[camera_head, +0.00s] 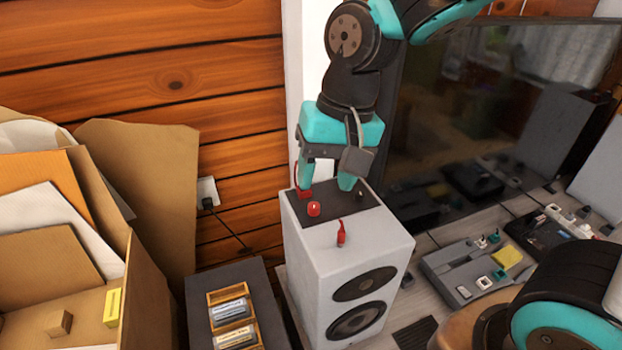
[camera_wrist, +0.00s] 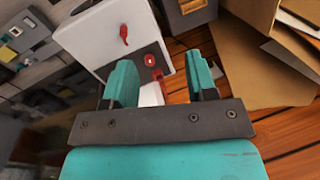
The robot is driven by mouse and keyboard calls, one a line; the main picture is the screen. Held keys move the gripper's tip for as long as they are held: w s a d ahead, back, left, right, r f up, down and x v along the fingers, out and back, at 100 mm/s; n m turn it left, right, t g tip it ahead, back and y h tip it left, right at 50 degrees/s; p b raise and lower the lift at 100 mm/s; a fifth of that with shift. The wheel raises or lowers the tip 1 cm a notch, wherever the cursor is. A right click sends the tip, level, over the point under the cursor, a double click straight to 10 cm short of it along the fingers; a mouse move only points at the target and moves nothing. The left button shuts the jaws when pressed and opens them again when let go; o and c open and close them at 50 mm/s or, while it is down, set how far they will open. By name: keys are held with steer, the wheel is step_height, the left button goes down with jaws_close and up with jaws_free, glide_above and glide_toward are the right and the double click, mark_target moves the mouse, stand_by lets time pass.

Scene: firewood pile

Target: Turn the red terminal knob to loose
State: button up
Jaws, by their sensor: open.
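A white speaker box (camera_head: 348,258) stands in the middle of the head view, with a dark panel (camera_head: 342,211) on its top. A round red knob (camera_head: 314,208) with a pale mark sits on that panel; it also shows in the wrist view (camera_wrist: 151,60). Contact cannot be told. A second red piece (camera_head: 303,193) is by the left finger.
A small red plug-like piece (camera_head: 341,235) lies on the white top in front of the panel. A dark box with a wooden tray (camera_head: 213,297) stands left of the speaker, and an open cardboard box (camera_head: 150,270) is farther left. A large dark screen (camera_head: 450,120) is close behind right.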

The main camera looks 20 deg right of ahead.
steer(key=w+d+r+m+h+p, duration=0.1)
steer(key=w+d+r+m+p, duration=0.1)
steer(key=w+m+p, duration=0.4)
steer(key=m+h, duration=0.1)
steer(key=m, duration=0.4)
glide_toward(314, 205)
step_height(314, 205, down, 8)
steer(key=p, duration=0.2)
steer(key=shift+w+a+r+p, duration=0.1)
steer(key=shift+a+p, duration=0.05)
steer(key=shift+p, duration=0.15)
steer(key=shift+f, duration=0.8)
steer(key=shift+c, duration=0.5)
steer(key=c, duration=0.8)
